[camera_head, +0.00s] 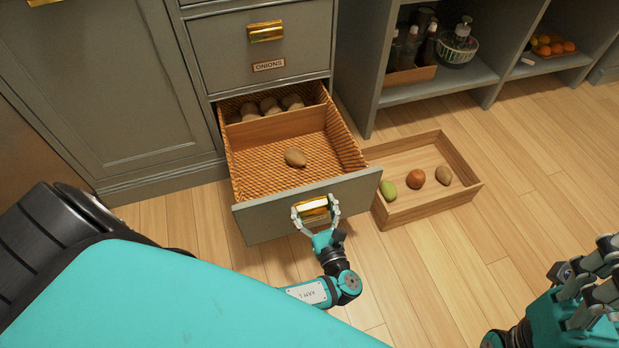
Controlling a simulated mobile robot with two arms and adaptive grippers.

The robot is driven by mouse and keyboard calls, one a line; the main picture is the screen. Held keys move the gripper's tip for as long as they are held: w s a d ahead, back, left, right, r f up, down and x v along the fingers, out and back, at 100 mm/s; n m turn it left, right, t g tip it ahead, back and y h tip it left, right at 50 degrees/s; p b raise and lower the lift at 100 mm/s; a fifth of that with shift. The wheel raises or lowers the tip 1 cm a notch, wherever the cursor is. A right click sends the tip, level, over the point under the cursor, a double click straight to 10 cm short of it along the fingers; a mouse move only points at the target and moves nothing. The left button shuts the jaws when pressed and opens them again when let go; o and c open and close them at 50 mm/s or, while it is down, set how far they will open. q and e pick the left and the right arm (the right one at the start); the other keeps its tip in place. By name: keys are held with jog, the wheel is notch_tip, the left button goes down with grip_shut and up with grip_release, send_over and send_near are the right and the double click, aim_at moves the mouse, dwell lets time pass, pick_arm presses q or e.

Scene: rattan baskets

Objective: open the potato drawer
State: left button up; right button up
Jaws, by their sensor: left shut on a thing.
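The lower drawer (250,220) is pulled well out of the grey-green cabinet. Its woven rattan inside shows one brown potato (296,157) near the middle and several more potatoes (270,106) behind a wooden divider at the back. My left gripper (316,211) is shut on the brass handle (313,206) of this drawer. My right gripper (597,280) is at the lower right, away from the drawer; its fingers overlap, so I cannot tell its opening.
A shut drawer labelled ONIONS (268,66) sits above the open one. A wooden tray (432,214) on the floor, right of the drawer, holds a green, a reddish and a brown item. Open shelves (440,88) stand behind. The floor in front is mostly clear.

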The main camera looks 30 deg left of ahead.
pick_arm(q)
jog(key=shift+s+d, duration=0.2)
jog(key=o, duration=1.6)
jog(key=v, duration=1.2)
